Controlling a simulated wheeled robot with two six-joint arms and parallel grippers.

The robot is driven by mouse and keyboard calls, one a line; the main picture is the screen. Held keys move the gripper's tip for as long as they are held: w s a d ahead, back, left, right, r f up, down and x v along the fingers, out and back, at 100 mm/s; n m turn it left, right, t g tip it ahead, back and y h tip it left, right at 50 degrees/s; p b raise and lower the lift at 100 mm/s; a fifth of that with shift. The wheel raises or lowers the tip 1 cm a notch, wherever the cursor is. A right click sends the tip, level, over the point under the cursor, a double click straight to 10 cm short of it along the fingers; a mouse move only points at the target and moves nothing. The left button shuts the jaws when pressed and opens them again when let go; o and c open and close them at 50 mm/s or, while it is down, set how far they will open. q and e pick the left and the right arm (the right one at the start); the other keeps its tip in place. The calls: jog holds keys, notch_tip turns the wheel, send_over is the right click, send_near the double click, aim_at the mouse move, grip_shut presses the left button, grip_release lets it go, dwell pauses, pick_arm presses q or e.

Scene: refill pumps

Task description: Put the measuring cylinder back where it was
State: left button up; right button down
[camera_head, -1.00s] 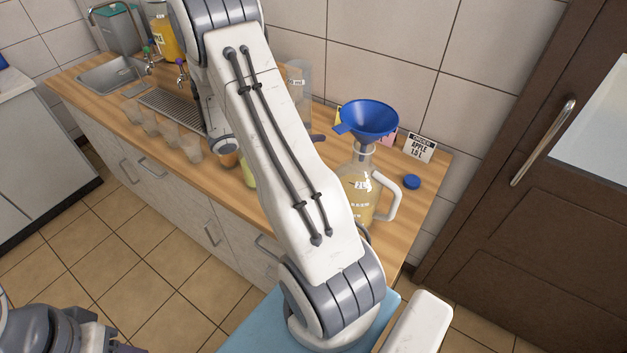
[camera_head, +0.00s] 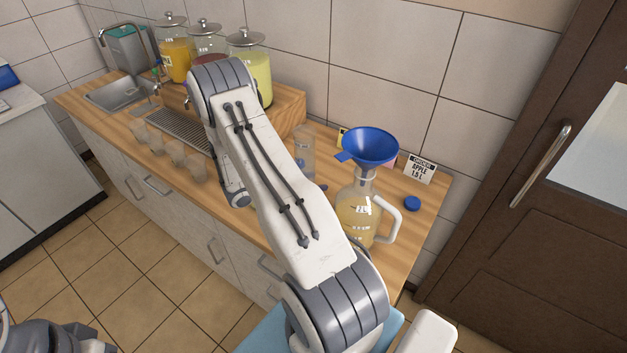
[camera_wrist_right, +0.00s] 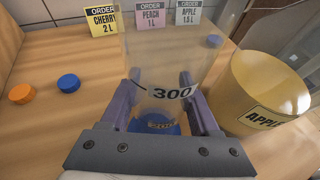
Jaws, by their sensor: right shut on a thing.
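The clear measuring cylinder (camera_head: 304,150) is upright over the counter, left of the jug with the funnel. In the right wrist view the cylinder (camera_wrist_right: 165,75) shows marks of 300 and 200 and a blue bottom. The purple fingers of my right gripper (camera_wrist_right: 165,105) are shut around it. In the head view my right arm hides most of the gripper and part of the cylinder's lower end. I cannot tell whether its base touches the counter. My left gripper (camera_head: 85,343) only just shows at the bottom left, and its jaws are unclear.
A jug (camera_head: 358,215) with a blue funnel (camera_head: 369,146) stands to the right. An amber container (camera_wrist_right: 262,95) labelled APPLE is close to the right finger. Order cards (camera_wrist_right: 150,16) stand behind. Orange (camera_wrist_right: 22,93) and blue lids (camera_wrist_right: 68,83) lie left. Several glasses (camera_head: 173,152) line the counter.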

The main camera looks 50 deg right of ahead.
jog(key=shift+f, duration=0.2)
jog(key=shift+c, duration=0.6)
grip_release()
jog(key=shift+r, duration=0.1)
jog(key=shift+r, duration=0.3)
jog(key=b+v, duration=0.3)
jog(key=v, duration=0.9)
